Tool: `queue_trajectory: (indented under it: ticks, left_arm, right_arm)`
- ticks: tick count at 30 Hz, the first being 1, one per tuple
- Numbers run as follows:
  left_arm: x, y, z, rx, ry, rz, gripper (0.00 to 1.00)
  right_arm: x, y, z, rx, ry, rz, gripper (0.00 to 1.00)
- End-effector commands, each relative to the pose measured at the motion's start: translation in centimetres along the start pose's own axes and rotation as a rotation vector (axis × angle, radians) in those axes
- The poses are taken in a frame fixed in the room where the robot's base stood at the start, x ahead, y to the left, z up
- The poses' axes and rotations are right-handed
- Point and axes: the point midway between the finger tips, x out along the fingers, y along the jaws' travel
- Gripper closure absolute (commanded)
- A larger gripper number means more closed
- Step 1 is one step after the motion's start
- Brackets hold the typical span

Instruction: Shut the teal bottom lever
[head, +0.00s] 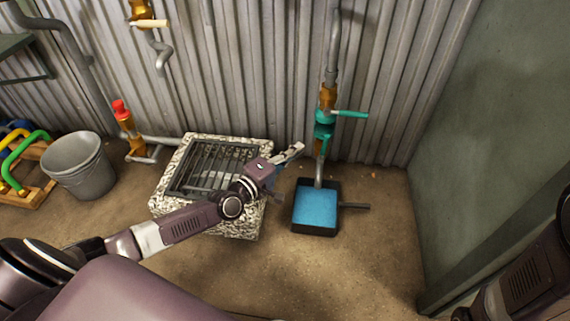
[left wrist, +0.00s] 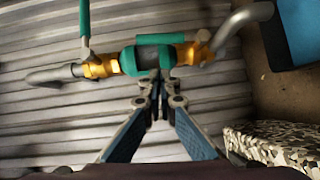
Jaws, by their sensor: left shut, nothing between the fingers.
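The teal bottom lever (left wrist: 160,38) lies along the pipe beside the teal valve body (left wrist: 147,60) in the left wrist view. The teal body also shows in the head view (head: 324,131). The teal top lever (head: 350,114) sticks out to the right, across the pipe; it also shows in the wrist view (left wrist: 85,18). My left gripper (head: 298,149) is shut and empty, left of the pipe. In the wrist view its fingertips (left wrist: 157,82) overlap the teal body's edge, opposite the bottom lever; I cannot tell whether they touch. My right gripper is out of view.
A black tray with blue water (head: 316,207) stands under the outlet. A speckled stone basin with a grate (head: 165,193) lies under my left arm. A grey bucket (head: 78,167) and a red-topped valve (head: 121,110) stand left. A green wall (head: 480,130) bounds the right.

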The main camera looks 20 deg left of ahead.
Motion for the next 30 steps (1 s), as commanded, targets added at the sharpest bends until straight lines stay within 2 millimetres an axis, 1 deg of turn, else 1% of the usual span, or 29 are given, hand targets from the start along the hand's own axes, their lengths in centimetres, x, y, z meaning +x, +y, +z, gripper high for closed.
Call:
queue_trajectory:
  ticks: [1, 2, 3, 6, 10, 15, 24, 30]
  left_arm:
    - [1.2, -0.2, 0.0, 0.001, 0.001, 0.005, 1.00]
    - [1.8, -0.2, 0.1, -0.001, 0.000, 0.004, 1.00]
    - [2.2, 0.0, 0.6, -0.004, -0.001, 0.002, 1.00]
    - [3.1, 0.1, 1.7, -0.004, -0.001, 0.002, 1.00]
    - [4.0, 0.1, 2.5, -0.001, 0.000, 0.000, 1.00]
    - [4.3, 0.1, 2.9, 0.002, -0.001, 0.000, 1.00]
    - [4.3, 0.1, 2.9, 0.003, -0.001, 0.000, 1.00]
    - [4.0, 0.3, 3.0, 0.013, -0.001, -0.008, 1.00]
  right_arm:
    - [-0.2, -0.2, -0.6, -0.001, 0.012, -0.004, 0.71]
    - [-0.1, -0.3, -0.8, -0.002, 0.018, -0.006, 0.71]
    - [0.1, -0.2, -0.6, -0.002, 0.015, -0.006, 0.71]
    - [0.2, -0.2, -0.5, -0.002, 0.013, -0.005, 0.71]
    - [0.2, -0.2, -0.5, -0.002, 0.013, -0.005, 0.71]
    - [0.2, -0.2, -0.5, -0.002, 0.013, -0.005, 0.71]
    - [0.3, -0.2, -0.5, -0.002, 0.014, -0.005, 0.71]
    - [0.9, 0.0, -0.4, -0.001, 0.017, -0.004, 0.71]
